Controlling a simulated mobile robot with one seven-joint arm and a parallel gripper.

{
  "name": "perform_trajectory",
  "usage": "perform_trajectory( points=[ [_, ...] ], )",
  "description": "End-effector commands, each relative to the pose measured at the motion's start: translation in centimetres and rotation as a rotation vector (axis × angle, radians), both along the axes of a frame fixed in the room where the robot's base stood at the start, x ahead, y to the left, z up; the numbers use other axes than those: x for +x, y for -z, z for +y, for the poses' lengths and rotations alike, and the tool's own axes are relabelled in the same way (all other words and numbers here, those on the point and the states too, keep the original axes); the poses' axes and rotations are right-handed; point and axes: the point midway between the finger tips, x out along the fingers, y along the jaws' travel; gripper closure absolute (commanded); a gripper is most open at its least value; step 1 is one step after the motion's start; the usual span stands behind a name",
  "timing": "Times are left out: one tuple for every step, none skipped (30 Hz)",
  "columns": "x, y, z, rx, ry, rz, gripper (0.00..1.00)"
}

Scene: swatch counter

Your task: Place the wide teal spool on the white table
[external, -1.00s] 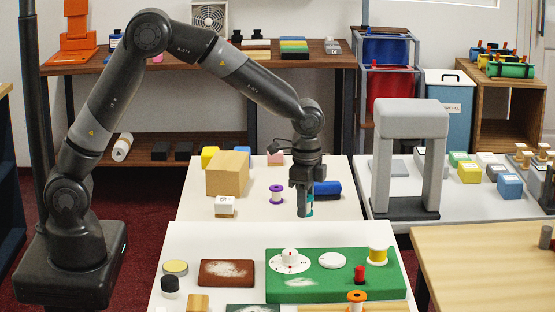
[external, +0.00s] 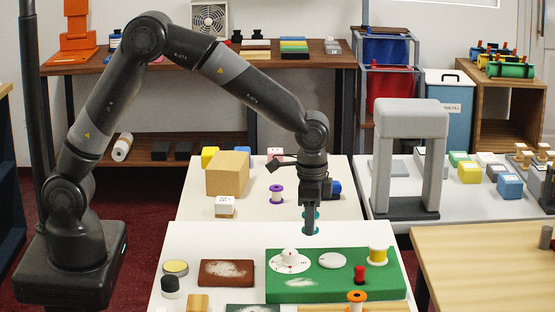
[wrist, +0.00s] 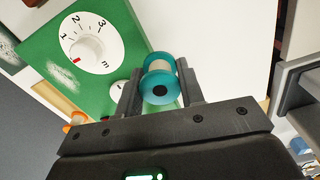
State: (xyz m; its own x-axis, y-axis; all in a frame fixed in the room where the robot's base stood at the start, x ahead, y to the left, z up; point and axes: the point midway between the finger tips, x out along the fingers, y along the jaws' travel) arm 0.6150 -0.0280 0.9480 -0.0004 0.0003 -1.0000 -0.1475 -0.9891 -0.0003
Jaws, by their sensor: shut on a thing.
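The teal spool (wrist: 161,88) has wide teal flanges and a pale core. My gripper (wrist: 160,98) is shut on it, with one finger on each side. In the external view, the spool (external: 311,228) is mostly behind the dark fingers of my gripper (external: 310,218). It appears to be in the air near the back edge of the front white table (external: 225,237). A second white table (external: 345,211) stands behind it. I cannot tell the exact height of the spool above the surface.
A purple spool (external: 276,194), a cardboard-coloured block (external: 227,176) and a blue cylinder (external: 335,188) are on the rear table. A grey arch (external: 410,120) stands right.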

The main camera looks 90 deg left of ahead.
Motion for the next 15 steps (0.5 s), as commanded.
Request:
perform_trajectory(
  points=[
    [-0.1,0.0,2.5,0.001,-0.078,0.000,0.90],
    [-0.1,0.0,3.9,0.001,-0.127,0.000,0.90],
    [-0.3,0.0,5.8,0.000,-0.197,0.000,0.90],
    [-0.5,0.0,7.3,0.000,-0.251,0.000,0.90],
    [-0.7,0.0,8.9,0.001,-0.306,0.000,0.90],
    [-1.1,0.1,10.9,0.001,-0.379,0.001,0.90],
    [-1.4,0.1,12.4,0.001,-0.435,0.001,0.90],
    [-1.8,0.1,13.9,0.001,-0.490,0.001,0.90],
    [-2.3,0.1,15.8,0.002,-0.563,0.002,0.90],
    [-2.7,0.2,17.2,0.002,-0.617,0.002,0.90],
    [-3.2,0.2,18.6,0.002,-0.672,0.002,0.90],
    [-3.9,0.2,20.5,0.000,-0.744,0.001,0.90],
    [-4.4,0.2,21.8,0.000,-0.797,0.001,0.90],
    [-5.0,0.2,23.1,0.000,-0.847,0.001,0.90],
    [-5.7,0.2,24.7,0.000,-0.911,0.000,0.90]
  ],
)
